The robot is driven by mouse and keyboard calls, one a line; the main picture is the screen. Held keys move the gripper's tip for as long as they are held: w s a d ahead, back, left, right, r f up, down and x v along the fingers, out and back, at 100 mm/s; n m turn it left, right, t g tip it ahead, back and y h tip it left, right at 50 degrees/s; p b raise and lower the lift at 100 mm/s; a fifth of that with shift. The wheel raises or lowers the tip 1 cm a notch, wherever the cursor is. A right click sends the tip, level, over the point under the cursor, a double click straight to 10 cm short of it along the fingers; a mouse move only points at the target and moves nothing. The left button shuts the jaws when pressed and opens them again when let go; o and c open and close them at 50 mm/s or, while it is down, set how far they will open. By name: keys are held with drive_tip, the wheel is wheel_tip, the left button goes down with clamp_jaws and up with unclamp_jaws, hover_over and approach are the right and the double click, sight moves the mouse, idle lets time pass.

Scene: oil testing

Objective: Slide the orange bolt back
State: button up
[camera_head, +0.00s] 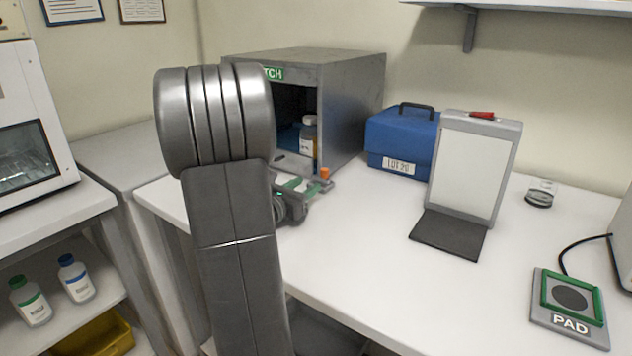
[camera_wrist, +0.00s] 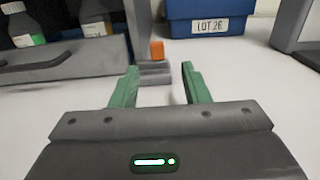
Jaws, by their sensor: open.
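The orange bolt (camera_wrist: 157,49) shows in the wrist view as a small orange block on a grey mount, at the lower right corner of the grey hatch cabinet. In the head view the bolt (camera_head: 325,173) is just right of my gripper (camera_head: 300,187). In the wrist view my gripper (camera_wrist: 157,85) is open and empty, its two green fingers apart. The bolt lies ahead of the fingers, roughly centred between them, and seems not touched. The hatch cabinet (camera_head: 345,105) has an open front with bottles inside. My arm hides its left part in the head view.
A blue case (camera_head: 400,135) labelled LOT 26 stands right of the cabinet. The white table (camera_head: 370,260) is clear in front.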

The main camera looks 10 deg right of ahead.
sight(322, 172)
drive_tip(key=v, duration=0.6)
drive_tip(key=shift+w+d, duration=0.1)
drive_tip(key=shift+d, duration=0.05)
drive_tip(key=p+x, duration=0.1)
drive_tip(key=x, duration=1.2)
drive_tip(key=shift+w+d, duration=0.25)
drive_tip(key=shift+d, duration=0.05)
drive_tip(key=shift+w+a+p, duration=0.15)
drive_tip(key=shift+w+p, duration=0.05)
drive_tip(key=shift+p, duration=0.25)
drive_tip(key=shift+a, duration=0.15)
